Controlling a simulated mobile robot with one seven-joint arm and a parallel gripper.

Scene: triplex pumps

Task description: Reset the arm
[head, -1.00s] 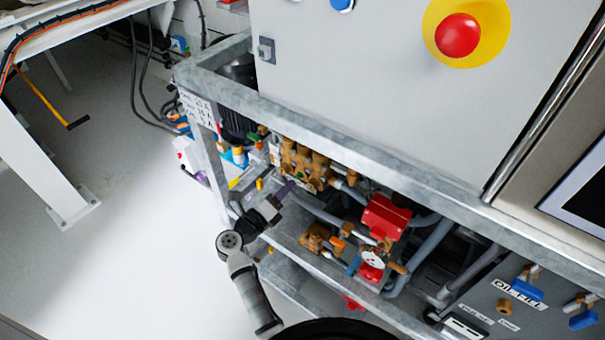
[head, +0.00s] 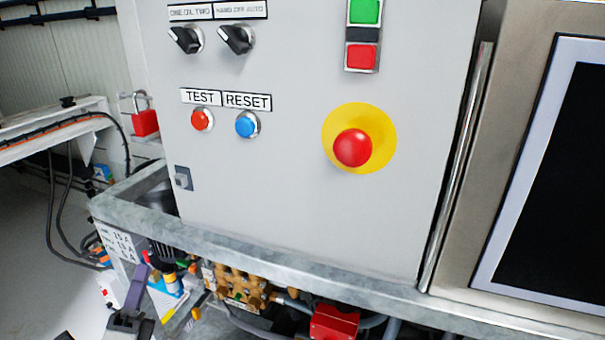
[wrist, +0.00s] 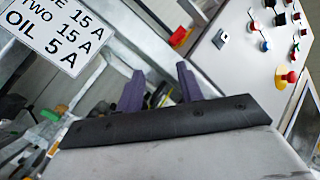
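My gripper (wrist: 160,82) shows in the wrist view with its two purple fingers apart and nothing held between them. In the head view my gripper (head: 138,283) is at the lower left, in front of the corner of the metal frame (head: 240,250); most of my arm is out of view. The grey control panel (head: 270,190) stands up and to the right of it, with a blue RESET button (head: 247,124), a red TEST button (head: 202,119) and a red emergency stop (head: 352,147) on a yellow disc.
A brass pump (head: 240,287) and a red part (head: 334,322) sit below the frame rail. A label plate (wrist: 58,35) is close to my gripper in the wrist view. A white beam (head: 60,130) is at the left. Floor shows at the lower left.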

